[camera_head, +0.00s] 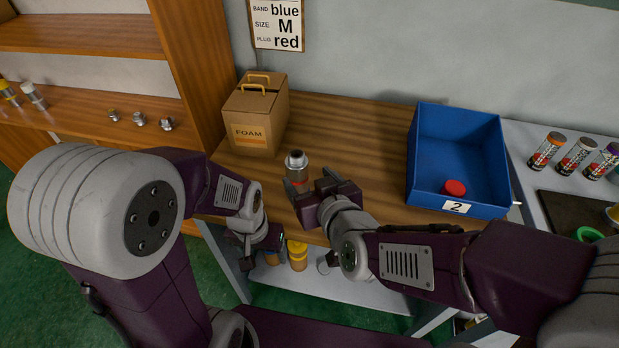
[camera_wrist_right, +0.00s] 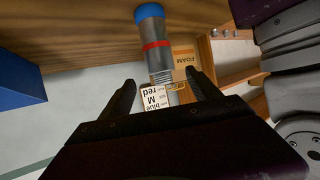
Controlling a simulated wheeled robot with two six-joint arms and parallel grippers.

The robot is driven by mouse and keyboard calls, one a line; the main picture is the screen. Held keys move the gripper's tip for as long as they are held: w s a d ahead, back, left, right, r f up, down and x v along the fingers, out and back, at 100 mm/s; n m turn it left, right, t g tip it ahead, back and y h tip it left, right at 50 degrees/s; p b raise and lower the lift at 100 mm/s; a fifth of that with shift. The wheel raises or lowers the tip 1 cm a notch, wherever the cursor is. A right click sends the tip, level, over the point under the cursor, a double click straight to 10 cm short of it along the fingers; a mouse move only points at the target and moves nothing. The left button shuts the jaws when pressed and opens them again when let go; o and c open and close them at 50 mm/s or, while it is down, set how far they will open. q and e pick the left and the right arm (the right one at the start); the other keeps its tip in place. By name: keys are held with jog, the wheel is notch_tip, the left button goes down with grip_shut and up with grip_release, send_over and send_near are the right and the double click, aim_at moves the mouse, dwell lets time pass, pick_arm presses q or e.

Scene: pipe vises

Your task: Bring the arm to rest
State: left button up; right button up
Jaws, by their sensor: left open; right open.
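A grey metal pipe piece (camera_head: 296,162) stands upright on the wooden table, with a red band low on it. In the right wrist view the pipe (camera_wrist_right: 153,28) also shows a blue end and a threaded end. My right gripper (camera_head: 310,188) is open beside the pipe; in the right wrist view its spread fingers (camera_wrist_right: 160,90) frame the threaded end, and I cannot tell if they touch it. My left gripper (camera_head: 246,258) is open and hangs low in front of the table's front edge, partly hidden by its own arm.
A cardboard FOAM box (camera_head: 255,115) stands at the back left of the table (camera_head: 360,120). A blue bin (camera_head: 455,200) marked 2 holds a red cap (camera_head: 453,188). A wall sign (camera_head: 277,25) reads blue, M, red. Yellow-lidded jars (camera_head: 297,255) stand on a lower shelf.

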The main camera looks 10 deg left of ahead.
jog(key=w+d+r+m+h+p, duration=0.1)
jog(key=w+d+m+h+p, duration=0.2)
jog(key=d, duration=0.7)
jog(key=w+d+r+m+h+p, duration=0.25)
jog(key=w+d+p, duration=0.2)
jog(key=d, duration=0.55)
jog(key=s+d+f+g+p, duration=0.1)
jog(key=s+d+f+g, duration=0.1)
jog(key=s, duration=0.3)
jog(key=s+d+f+g+h, duration=0.1)
jog(key=s+d+f+g, duration=0.1)
jog(key=s+f+g, duration=0.2)
jog(key=s+d+f+m+g+p, duration=0.1)
jog(key=s+f+g, duration=0.3)
jog(key=s, duration=0.4)
jog(key=shift+s+d+p, duration=0.2)
jog(key=shift+d+p, duration=0.15)
jog(key=shift+d, duration=0.45)
jog(key=shift+f+h, duration=0.1)
jog(key=shift+h, duration=0.15)
